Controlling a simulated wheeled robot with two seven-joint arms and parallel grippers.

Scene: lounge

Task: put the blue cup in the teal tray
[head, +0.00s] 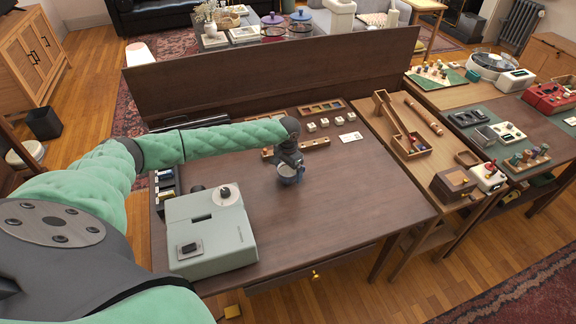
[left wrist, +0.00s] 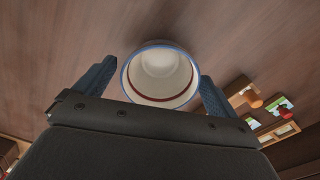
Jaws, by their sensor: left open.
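A blue cup (head: 289,178) stands on the dark wooden desk, small and partly hidden beneath my left gripper (head: 290,167). In the left wrist view the cup (left wrist: 160,78) shows its open mouth, with a blue rim, a white inside and a reddish ring. My left gripper (left wrist: 157,80) is open, with one blue-grey finger on each side of the cup. I cannot tell whether the fingers touch it. My right gripper is not in view. I cannot make out a teal tray for certain in either view.
A grey-green machine (head: 212,240) stands on the desk's front left. Wooden holders (head: 318,108) and small white blocks lie toward the back panel (head: 270,72). Side tables on the right carry wooden boxes and toys.

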